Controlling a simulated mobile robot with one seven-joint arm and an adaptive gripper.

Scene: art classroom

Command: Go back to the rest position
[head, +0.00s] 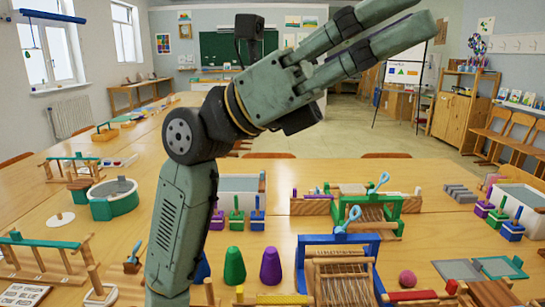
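My gripper (418,12) is raised high above the tables at the top right of the head view. It points up and to the right, and its two long grey-green fingers lie nearly parallel. I see no object held at the fingers. My arm rises from the lower left, bends at a dark round joint and hides part of the tabletop and the back wall.
Below, the wooden table (430,222) holds a blue loom (340,272), a green loom frame (388,210), a green cone (234,266), a purple cone (270,266) and a pink ball (407,279). A whiteboard easel (405,72) and wooden cabinet (452,115) stand farther back. The air around the gripper looks clear.

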